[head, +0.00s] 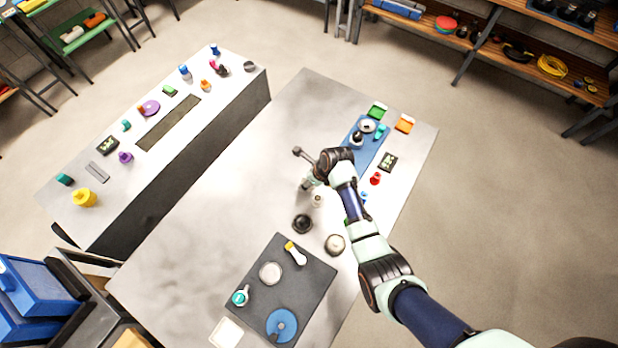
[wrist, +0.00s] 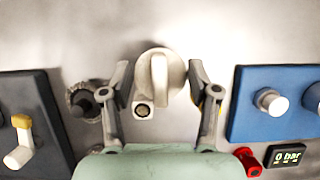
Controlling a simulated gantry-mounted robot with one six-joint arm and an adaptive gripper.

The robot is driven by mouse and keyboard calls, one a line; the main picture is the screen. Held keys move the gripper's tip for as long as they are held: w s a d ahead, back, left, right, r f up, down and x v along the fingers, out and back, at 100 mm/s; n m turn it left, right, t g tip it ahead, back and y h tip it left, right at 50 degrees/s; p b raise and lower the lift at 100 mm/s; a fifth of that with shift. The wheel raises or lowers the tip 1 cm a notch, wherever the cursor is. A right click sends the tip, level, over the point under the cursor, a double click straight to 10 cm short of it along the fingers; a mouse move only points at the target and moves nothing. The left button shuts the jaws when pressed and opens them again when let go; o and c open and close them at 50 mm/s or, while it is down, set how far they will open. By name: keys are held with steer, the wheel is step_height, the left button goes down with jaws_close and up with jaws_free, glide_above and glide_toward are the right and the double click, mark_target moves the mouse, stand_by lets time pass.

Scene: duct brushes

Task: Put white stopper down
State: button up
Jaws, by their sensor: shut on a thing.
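The white stopper (wrist: 161,75) sits between the two fingers of my gripper (wrist: 158,68) in the wrist view. It has a round pale disc and a long raised grip, with a small dark round opening at the near end. My gripper (head: 302,169) is shut on it, over the bare middle of the light worktable (head: 215,220). In the head view the arm and fingers largely hide the stopper. I cannot tell whether it touches the table.
A black ring-shaped piece (head: 302,224) and a cream round piece (head: 335,244) stand near my gripper. A dark mat (head: 262,300) with several items lies at the front, a blue mat (head: 374,152) at the back right. A red piece (head: 375,178) stands beside it. Table left of my gripper is clear.

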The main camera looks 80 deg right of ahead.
step_height(320, 180, up, 17)
steer(key=p, duration=0.2)
steer(key=shift+p, duration=0.35)
